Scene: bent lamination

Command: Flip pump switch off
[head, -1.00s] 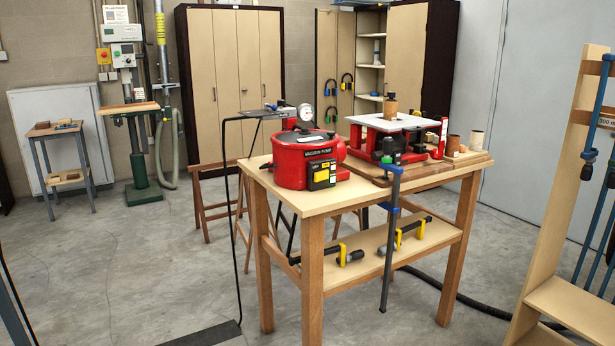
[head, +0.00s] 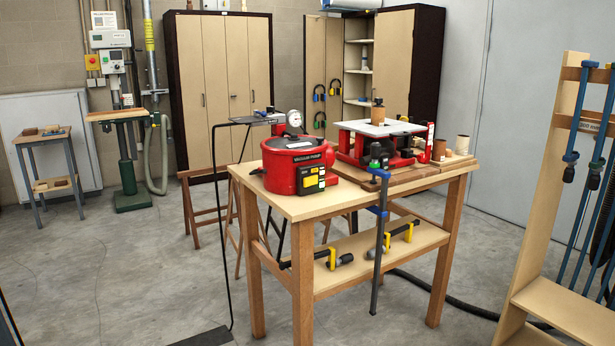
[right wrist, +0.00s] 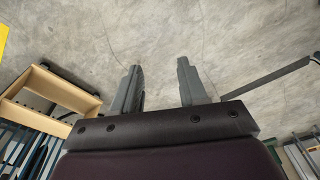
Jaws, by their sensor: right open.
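The red vacuum pump (head: 285,168) stands on the near left part of the wooden workbench top. Its label faces me, and a dark switch box (head: 312,179) with a yellow panel is on its front right side. The switch position is too small to tell. A round gauge (head: 294,118) rises behind the pump. My right gripper (right wrist: 157,82) shows only in the right wrist view; its two fingers are apart with nothing between them, over bare concrete floor. Neither gripper shows in the head view, and the pump is not in the right wrist view.
Floor in front is open.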

